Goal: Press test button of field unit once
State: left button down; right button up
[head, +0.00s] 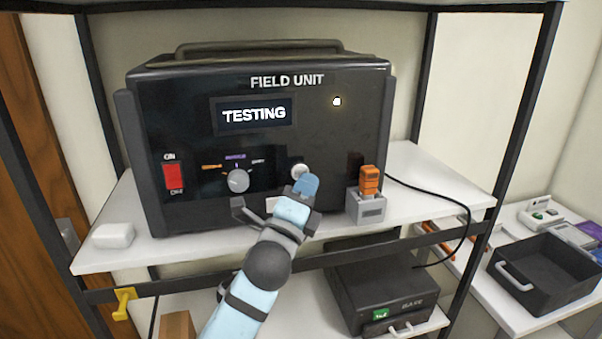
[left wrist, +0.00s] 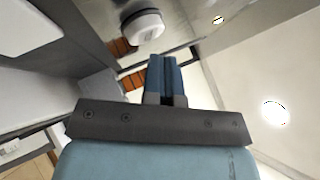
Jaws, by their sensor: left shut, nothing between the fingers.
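The field unit (head: 200,130) is a black box on the upper shelf. Its display (head: 253,114) reads TESTING. A round white button (head: 299,170) sits low on its front panel, and a round white button (left wrist: 142,25) also shows at the top of the left wrist view. My left gripper (head: 306,186) is shut and empty, with its blue fingertips just below and in front of the button. In the left wrist view the fingertips (left wrist: 164,62) are apart from the button, to its lower right. My right gripper is not in view.
A red switch (head: 173,177) and a selector knob (head: 237,181) are left of the button. A grey holder with an orange-topped item (head: 369,181) stands to the right. A white block (head: 113,235) lies at the shelf's left. A dark base unit (head: 382,290) is below.

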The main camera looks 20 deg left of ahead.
pick_arm(q)
jog(key=shift+s+d, duration=0.15)
jog(key=s+d, duration=0.1)
jog(key=s, duration=0.1)
jog(key=s+d, duration=0.1)
jog(key=s, duration=0.1)
jog(key=shift+d, duration=0.35)
dwell(0.9)
